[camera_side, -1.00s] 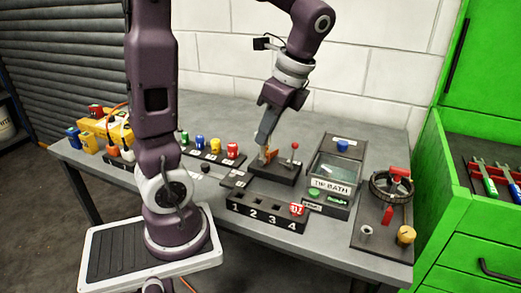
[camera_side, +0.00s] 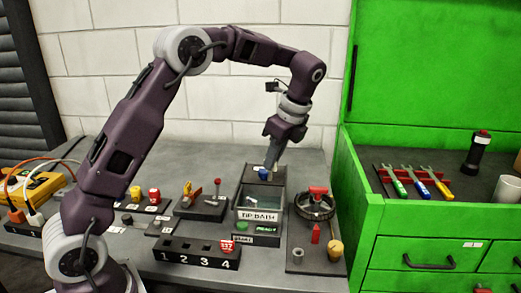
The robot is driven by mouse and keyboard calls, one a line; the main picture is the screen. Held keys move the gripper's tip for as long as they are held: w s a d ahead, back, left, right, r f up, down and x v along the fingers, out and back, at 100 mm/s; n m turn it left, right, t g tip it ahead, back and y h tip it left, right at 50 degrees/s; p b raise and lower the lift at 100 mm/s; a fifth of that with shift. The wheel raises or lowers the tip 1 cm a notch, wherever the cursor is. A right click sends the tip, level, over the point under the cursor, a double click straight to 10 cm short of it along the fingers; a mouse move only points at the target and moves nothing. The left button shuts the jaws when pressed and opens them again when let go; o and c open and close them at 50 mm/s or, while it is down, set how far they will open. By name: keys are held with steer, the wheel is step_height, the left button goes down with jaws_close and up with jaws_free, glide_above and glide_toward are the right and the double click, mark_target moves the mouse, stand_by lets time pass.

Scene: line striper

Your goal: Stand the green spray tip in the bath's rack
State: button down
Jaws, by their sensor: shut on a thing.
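The tip bath (camera_side: 259,215) is a dark box with a clear window and a TIP BATH label, right of the table's middle. A round green piece (camera_side: 242,226) sits at the bath's front, by a green READY label. I cannot tell whether it is a spray tip. The rack inside the bath is not clear. A yellow tip (camera_side: 135,193) and a red tip (camera_side: 154,194) stand left.
A holder (camera_side: 203,208) with an orange lever and a red-knobbed rod stands left of the bath. A numbered block (camera_side: 196,254) lies in front. A handwheel (camera_side: 315,205) and a red bottle (camera_side: 315,233) are to the right. A green cabinet (camera_side: 430,215) borders the table's right.

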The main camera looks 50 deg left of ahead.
steer(key=shift+f, duration=4)
steer(key=shift+f, duration=2.05)
steer(key=c, duration=1.1)
jaws_free()
steer(key=shift+c, duration=0.2)
steer(key=shift+r, duration=0.1)
steer(key=shift+v, duration=1.9)
steer(key=v, duration=0.3)
